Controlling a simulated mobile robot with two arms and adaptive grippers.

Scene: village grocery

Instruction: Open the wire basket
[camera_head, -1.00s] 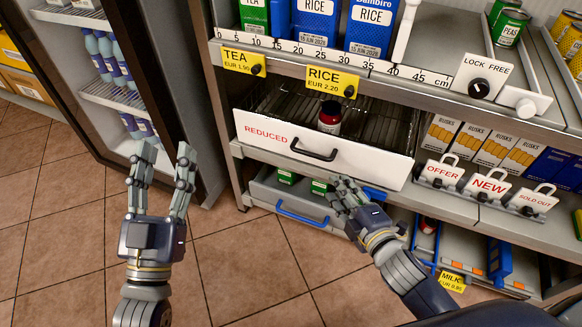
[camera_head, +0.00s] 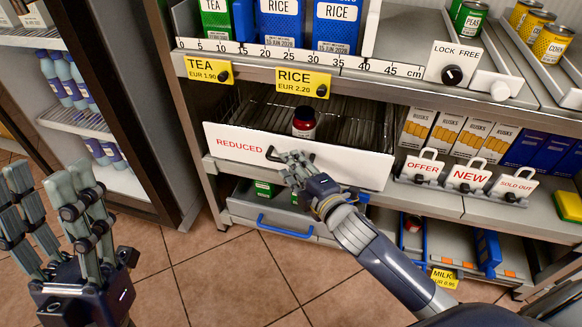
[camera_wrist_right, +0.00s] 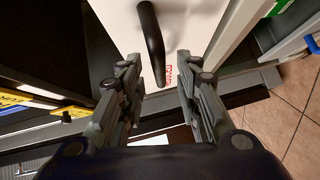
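The wire basket (camera_head: 262,112) sits on the middle shelf level, behind a white front panel (camera_head: 356,168) marked REDUCED. In the right wrist view, the handle (camera_wrist_right: 152,40) runs between my right gripper's open fingers (camera_wrist_right: 158,66), with gaps on both sides. My left gripper (camera_head: 48,185) is open and empty at the lower left.
A drawer with a blue handle (camera_head: 287,228) is below the basket. Rusks boxes (camera_head: 443,133) and white signs (camera_head: 470,176) stand to the right. A shelf of tea and rice boxes (camera_head: 337,25) is above. A bottle cooler (camera_head: 90,125) stands left. Tiled floor (camera_head: 230,275) is clear in front.

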